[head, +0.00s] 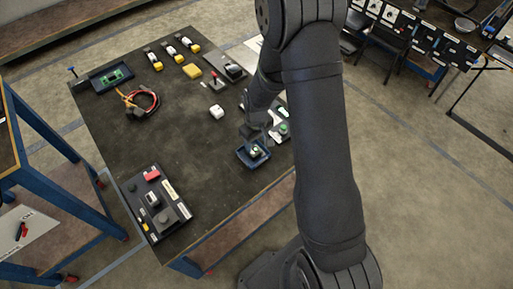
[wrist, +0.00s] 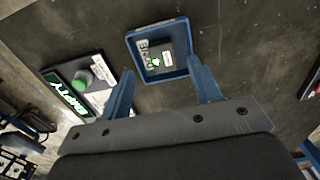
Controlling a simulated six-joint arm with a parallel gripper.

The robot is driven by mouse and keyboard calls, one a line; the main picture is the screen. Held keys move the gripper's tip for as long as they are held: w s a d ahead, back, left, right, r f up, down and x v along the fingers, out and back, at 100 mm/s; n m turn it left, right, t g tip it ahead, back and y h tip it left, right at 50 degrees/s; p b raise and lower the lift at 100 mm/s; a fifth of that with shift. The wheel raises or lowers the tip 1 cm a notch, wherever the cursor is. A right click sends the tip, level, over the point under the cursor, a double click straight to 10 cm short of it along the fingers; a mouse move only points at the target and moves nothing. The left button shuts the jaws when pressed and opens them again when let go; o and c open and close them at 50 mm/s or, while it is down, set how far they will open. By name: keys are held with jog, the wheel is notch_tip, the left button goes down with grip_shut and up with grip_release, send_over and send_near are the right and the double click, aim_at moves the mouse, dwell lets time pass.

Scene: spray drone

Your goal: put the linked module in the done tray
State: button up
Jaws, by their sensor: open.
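The done tray (wrist: 131,47) is a small blue-rimmed tray, with its DONE lettering partly in sight in the wrist view. In the head view the tray (head: 241,157) stands near the right front edge of the table. The module, a small dark block with a white label and a green light (wrist: 156,61), sits inside the tray's rim; it also shows in the head view (head: 255,150). My gripper (wrist: 163,85) is open, its two blue fingers spread and empty, with the tray beyond and between the fingertips. In the head view my gripper (head: 256,128) is just behind the tray.
A green knob (wrist: 82,78) beside an EMPTY sign (wrist: 68,98) is left of the tray in the wrist view.

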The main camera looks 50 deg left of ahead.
aim_at(256, 154)
jog(key=shift+r, duration=2.35)
jog(key=shift+f, duration=0.1)
notch_tip(256, 154, down, 12)
jog(key=shift+f, duration=0.1)
jog(key=shift+r, duration=0.2)
jog(key=shift+r, duration=0.1)
